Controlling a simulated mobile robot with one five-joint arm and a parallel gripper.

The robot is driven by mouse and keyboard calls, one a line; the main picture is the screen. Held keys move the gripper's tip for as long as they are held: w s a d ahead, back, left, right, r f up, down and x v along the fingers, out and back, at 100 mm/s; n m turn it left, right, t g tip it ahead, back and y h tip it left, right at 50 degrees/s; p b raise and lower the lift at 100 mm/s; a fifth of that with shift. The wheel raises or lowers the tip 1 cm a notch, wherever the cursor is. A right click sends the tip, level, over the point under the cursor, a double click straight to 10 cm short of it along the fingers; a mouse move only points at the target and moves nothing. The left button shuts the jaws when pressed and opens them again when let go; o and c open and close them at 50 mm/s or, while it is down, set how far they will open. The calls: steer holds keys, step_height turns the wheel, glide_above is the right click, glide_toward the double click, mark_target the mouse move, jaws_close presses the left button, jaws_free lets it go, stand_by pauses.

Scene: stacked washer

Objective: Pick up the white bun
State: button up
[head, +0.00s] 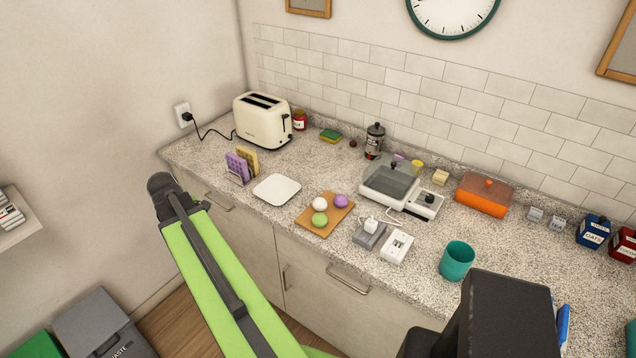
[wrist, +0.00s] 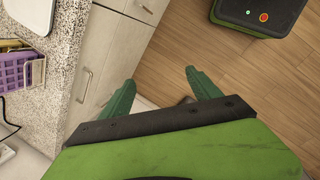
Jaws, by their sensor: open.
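The white bun (head: 320,204) sits on a wooden board (head: 333,225) on the counter in the head view. A green bun (head: 319,219) and a purple bun (head: 341,201) share the board with it. My gripper shows in the wrist view (wrist: 157,90), with two green fingers spread apart and nothing between them. It points down past the counter front, over the wooden floor. The bun is not in the wrist view. In the head view my green arm reaches up at the left, in front of the cabinets, and the fingers cannot be made out.
A white plate (head: 277,189) and a rack with purple and yellow slices (head: 238,167) lie left of the board. A grey block (head: 369,234), a white switch box (head: 397,246) and a teal cup (head: 456,260) stand right. The counter front and cabinet handles (wrist: 85,86) are near my gripper.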

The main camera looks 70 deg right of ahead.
steer(key=s+d+r+n+g+h+p, duration=0.1)
steer(key=s+d+r+p, duration=0.2)
steer(key=s+d+r, duration=0.4)
steer(key=s+d+r+n+p, duration=0.2)
steer(key=s+d, duration=0.3)
steer(key=d, duration=0.4)
step_height(320, 180, up, 2)
steer(key=n+g+p, duration=0.1)
steer(key=n+p, duration=0.1)
glide_above(319, 200)
steer(key=w+a, duration=0.4)
steer(key=a, duration=0.2)
steer(key=b+x, duration=1)
steer(key=x, duration=0.1)
steer(key=b+x, duration=0.5)
steer(key=shift+s+d+f+b, duration=0.15)
steer(key=shift+s+d+b, duration=0.25)
steer(key=shift+d, duration=0.15)
steer(key=shift+r, duration=0.25)
steer(key=c, duration=1.5)
steer(key=shift+o, duration=0.2)
